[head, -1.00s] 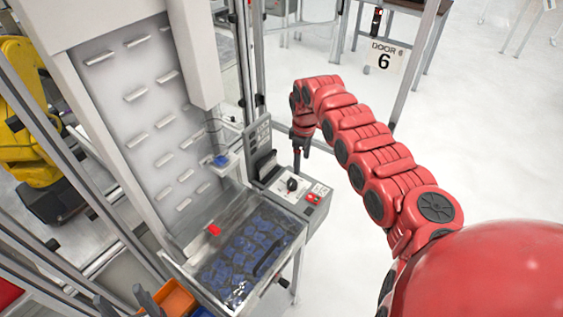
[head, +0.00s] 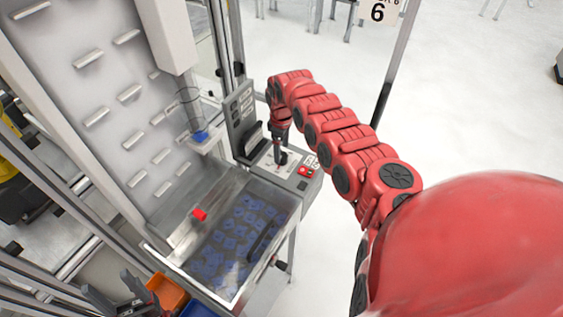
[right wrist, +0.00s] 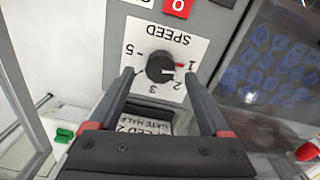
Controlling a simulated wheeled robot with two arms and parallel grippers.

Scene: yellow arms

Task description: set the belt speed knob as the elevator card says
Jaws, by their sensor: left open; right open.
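The black speed knob (right wrist: 160,67) sits on a white SPEED plate (right wrist: 185,45) on the grey control box (head: 300,183). Its light mark appears to point towards the 1, beside a red tick; 2, 3 and 5 are also readable. The card (right wrist: 142,126), partly hidden by a finger, shows "SPEED 2" and a line like "GATE HALF". My right gripper (right wrist: 160,76) is open, fingertips on either side of the knob with visible gaps. In the head view it (head: 281,154) hides most of the knob. My left gripper (head: 127,298) is open at the lower left, away from the box.
A red button marked 0 (right wrist: 180,7) is beside the SPEED plate. A clear-covered bin of blue parts (head: 235,235) adjoins the box, below the tall cleated conveyor (head: 110,95). An orange bin (head: 167,292) is near my left gripper. Open floor lies to the right.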

